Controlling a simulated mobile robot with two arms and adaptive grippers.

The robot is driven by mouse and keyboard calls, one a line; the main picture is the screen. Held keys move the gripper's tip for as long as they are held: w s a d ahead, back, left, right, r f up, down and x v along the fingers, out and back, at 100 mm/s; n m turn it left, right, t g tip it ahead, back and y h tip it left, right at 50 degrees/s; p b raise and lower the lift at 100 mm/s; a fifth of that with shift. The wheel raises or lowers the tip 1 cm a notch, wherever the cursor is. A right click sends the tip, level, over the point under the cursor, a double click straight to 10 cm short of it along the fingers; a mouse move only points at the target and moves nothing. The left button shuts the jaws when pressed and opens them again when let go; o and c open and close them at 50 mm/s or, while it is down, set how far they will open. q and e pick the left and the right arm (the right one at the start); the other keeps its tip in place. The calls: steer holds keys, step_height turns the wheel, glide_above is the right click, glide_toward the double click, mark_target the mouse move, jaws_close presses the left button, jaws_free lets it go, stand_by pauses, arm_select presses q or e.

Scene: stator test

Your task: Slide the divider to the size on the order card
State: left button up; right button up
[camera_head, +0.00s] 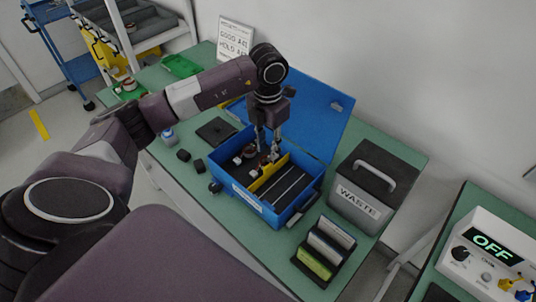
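The open blue box (243,195) stands on the green table with its lid raised behind. A yellow divider (269,178) stands across its inside. Several small dark and copper-coloured parts (249,152) lie left of the divider; thin pale strips lie to its right. My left gripper (266,150) points down into the box, at the far end of the divider. Its fingertips are small and partly mixed with the parts, so contact with the divider is unclear. A white card (235,37) at the back reads roughly "GOOD A2" and "HOLD A2". My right gripper is out of view.
A grey WASTE bin (362,209) stands right of the box. A black rack with white and green cards (313,265) is in front of it. Small black blocks (183,155) lie left of the box. A device reading OFF (490,246) is at far right.

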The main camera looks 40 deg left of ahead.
arm_select(q)
steer(key=shift+r, duration=2.2)
steer(key=shift+s+f, duration=0.1)
